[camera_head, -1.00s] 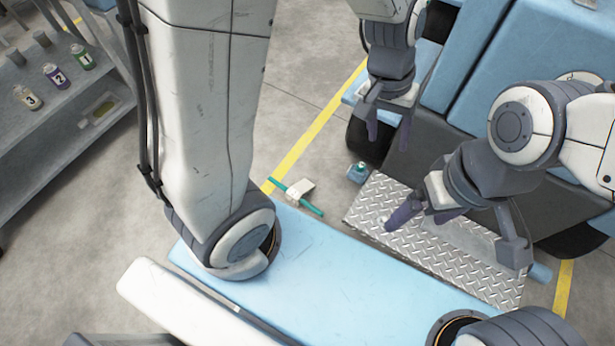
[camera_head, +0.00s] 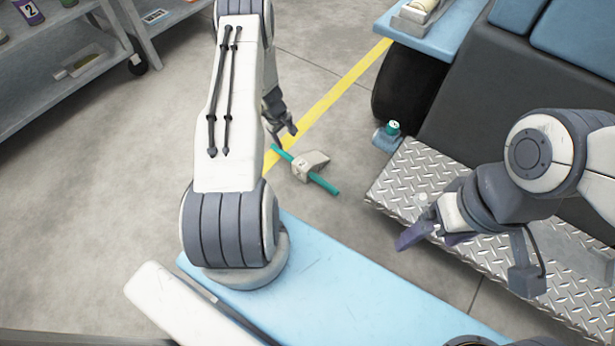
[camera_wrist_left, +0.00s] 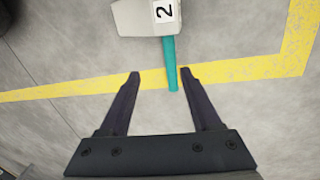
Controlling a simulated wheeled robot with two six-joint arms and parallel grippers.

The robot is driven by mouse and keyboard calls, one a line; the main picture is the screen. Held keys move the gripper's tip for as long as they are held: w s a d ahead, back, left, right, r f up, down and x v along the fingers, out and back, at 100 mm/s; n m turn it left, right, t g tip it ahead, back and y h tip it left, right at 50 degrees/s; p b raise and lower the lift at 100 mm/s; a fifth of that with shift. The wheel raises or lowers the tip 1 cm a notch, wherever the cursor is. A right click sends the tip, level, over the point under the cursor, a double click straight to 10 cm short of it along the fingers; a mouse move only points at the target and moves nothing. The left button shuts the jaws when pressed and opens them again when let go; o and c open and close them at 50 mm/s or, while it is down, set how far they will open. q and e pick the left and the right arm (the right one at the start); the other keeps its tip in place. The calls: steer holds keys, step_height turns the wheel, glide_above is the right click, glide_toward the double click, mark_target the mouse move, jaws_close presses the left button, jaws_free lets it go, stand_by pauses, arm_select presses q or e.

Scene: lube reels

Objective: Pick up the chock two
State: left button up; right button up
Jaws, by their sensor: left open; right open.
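Chock two (camera_head: 309,164) is a pale wedge with a teal rod handle (camera_head: 322,183), lying on the grey floor beside the yellow line. In the left wrist view its body (camera_wrist_left: 146,17) shows a "2" label, and the teal handle (camera_wrist_left: 169,60) points toward me. My left gripper (camera_head: 282,135) is open near the handle's far end. In the left wrist view the handle's end lies between the fingertips of my left gripper (camera_wrist_left: 161,73), nearer the right finger; I cannot tell the height gap. My right gripper (camera_head: 468,260) is open and empty over the metal tread plate.
The tread plate step (camera_head: 400,185) and a black wheel (camera_head: 410,88) of the vehicle are to the right. A small blue item with a teal top (camera_head: 388,134) stands by the wheel. A grey shelf (camera_head: 60,85) is at the upper left. The floor around the chock is clear.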

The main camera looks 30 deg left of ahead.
mark_target(287, 155)
arm_select(q)
steer(key=shift+n, duration=0.3)
steer(key=f+b, duration=0.1)
steer(key=f, duration=0.1)
steer(key=a+f+b, duration=0.1)
steer(key=f, duration=0.2)
steer(key=f+b, duration=0.1)
steer(key=f, duration=0.2)
steer(key=shift+s+a, duration=0.1)
steer(key=shift+a, duration=0.1)
steer(key=b+x, duration=0.4)
steer(key=x, duration=0.1)
steer(key=shift+d+f+b, duration=0.1)
steer(key=shift+f+b, duration=0.15)
steer(key=shift+b, duration=0.05)
steer(key=shift+r, duration=0.15)
arm_select(e)
step_height(287, 155, down, 8)
steer(key=shift+f, duration=0.15)
arm_select(q)
jaws_close()
